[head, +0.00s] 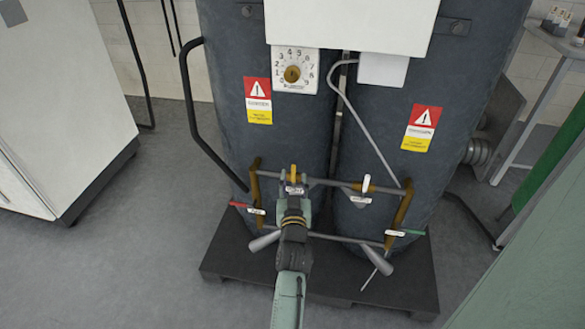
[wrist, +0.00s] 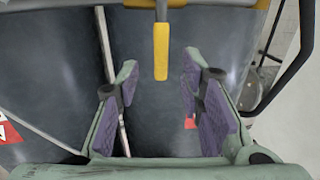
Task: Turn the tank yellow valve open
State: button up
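Two dark grey tanks (head: 265,145) stand side by side with a pipe frame across their lower front. A yellow valve handle (head: 293,174) sits on the upper pipe at the left tank, directly beyond my gripper (head: 294,200). In the wrist view the yellow handle (wrist: 161,52) points straight down from the pipe, in line with the gap between my fingers. There my gripper (wrist: 159,78) is open, with purple pads on both sides of the gap and nothing held. I cannot tell how far the handle is from the pads.
A black hose (head: 190,110) curves along the left tank. A dark pallet (head: 225,265) lies underneath. A white cabinet (head: 65,95) stands left, with open floor between.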

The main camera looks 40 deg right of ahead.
aim_at(293, 173)
jog(key=shift+p+x, duration=0.4)
jog(key=shift+x, duration=1.85)
jog(key=shift+a, duration=0.1)
grip_shut()
